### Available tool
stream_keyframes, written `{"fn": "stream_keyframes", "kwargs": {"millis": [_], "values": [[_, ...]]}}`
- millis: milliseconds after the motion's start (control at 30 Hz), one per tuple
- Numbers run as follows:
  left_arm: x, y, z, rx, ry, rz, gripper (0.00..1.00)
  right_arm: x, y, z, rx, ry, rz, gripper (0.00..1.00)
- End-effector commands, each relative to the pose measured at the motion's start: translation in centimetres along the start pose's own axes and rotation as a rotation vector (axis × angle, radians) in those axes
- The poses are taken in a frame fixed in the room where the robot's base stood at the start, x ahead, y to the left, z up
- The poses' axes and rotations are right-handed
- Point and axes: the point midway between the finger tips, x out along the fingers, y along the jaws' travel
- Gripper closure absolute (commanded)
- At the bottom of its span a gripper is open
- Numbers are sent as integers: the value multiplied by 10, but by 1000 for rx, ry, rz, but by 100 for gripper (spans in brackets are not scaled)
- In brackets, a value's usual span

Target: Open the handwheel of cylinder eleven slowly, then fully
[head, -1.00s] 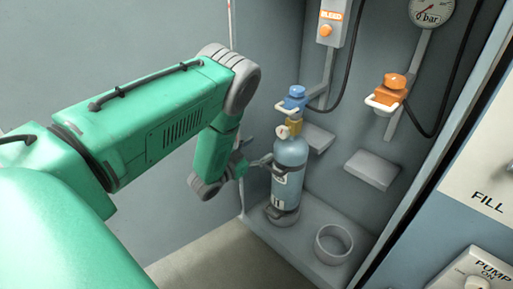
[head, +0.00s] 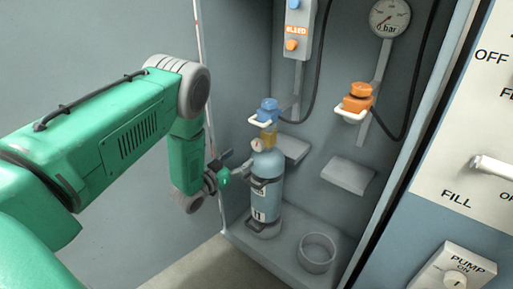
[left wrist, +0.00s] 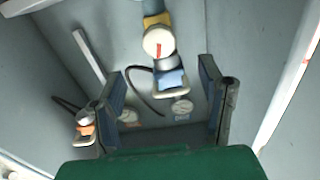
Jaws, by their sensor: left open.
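Cylinder eleven (head: 265,195) is a blue-grey bottle marked 11, upright at the left of the recess. A brass valve (head: 268,139), a small white dial (head: 257,143) and a blue clamp (head: 267,112) with a white handle are at its top. My left gripper (head: 237,168) is open beside the cylinder's upper left side. In the left wrist view its fingers (left wrist: 163,70) are spread with nothing between their pads; the white dial with a red mark (left wrist: 158,42) shows beyond them. I cannot clearly make out the handwheel. My right gripper is out of view.
An empty ring holder (head: 318,252) is right of the cylinder. An orange clamp (head: 356,100) and a bar gauge (head: 390,17) are on the back wall. A hose (head: 313,80) hangs behind the blue clamp. A panel (head: 480,160) with FILL and PUMP controls stands at right.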

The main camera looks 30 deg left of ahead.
Motion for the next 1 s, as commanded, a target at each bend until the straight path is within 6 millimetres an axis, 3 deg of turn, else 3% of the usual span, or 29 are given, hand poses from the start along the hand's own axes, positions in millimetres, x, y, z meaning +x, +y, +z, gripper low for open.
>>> {"fn": "stream_keyframes", "kwargs": {"millis": [200,400,600,900,933,1000], "values": [[49,0,2,2,4,1,38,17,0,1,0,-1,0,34],[83,0,2,2,3,0,38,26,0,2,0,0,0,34],[99,-1,0,1,2,-1,38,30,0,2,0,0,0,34],[101,-1,0,1,0,-1,38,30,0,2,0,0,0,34],[101,-1,0,1,0,-1,45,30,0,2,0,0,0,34],[101,-1,0,1,0,-1,69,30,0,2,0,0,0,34]]}}
